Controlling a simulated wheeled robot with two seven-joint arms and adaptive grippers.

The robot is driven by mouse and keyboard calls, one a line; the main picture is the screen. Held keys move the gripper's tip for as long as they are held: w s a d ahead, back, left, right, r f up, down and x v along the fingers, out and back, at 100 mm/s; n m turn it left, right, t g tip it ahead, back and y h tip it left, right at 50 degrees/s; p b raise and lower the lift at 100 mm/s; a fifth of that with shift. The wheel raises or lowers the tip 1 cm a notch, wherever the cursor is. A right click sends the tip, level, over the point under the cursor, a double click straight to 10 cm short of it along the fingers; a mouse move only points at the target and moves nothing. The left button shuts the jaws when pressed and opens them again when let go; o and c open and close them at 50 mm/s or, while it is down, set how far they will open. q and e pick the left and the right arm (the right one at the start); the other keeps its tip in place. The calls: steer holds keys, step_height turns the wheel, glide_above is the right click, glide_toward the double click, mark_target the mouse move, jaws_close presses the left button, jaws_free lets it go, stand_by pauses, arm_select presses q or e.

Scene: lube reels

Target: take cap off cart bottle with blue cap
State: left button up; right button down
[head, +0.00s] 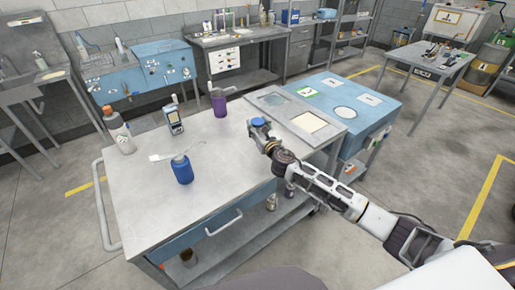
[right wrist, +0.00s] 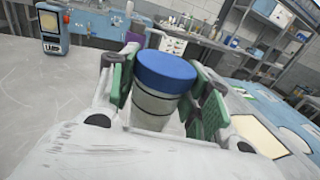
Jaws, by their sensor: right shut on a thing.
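The bottle with the blue cap (right wrist: 158,108) has a pale grey body with dark bands and stands upright between the green-padded fingers of my right gripper (right wrist: 163,100). The blue cap (right wrist: 167,70) sits on its top, above the fingers. In the head view my right gripper (head: 261,133) is at the right part of the grey cart top (head: 222,152), and the blue cap (head: 258,121) shows at its tip. The gripper hides most of the bottle there. My right gripper is shut on the bottle body. My left gripper is not in view.
On the cart stand a white bottle with an orange cap (head: 118,130), a handheld meter (head: 175,119), a purple container (head: 219,103) and a blue container (head: 183,170). A blue bench (head: 376,121) with inset panels adjoins at right. The cart's front middle is clear.

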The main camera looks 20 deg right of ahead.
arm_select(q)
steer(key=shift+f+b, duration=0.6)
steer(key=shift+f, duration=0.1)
arm_select(e)
steer(key=shift+f, duration=2.6)
steer(key=shift+f+b, duration=0.7)
steer(key=shift+f, duration=1.15)
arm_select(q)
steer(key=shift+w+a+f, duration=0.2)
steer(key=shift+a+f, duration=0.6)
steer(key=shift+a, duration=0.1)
arm_select(e)
steer(key=shift+f, duration=0.15)
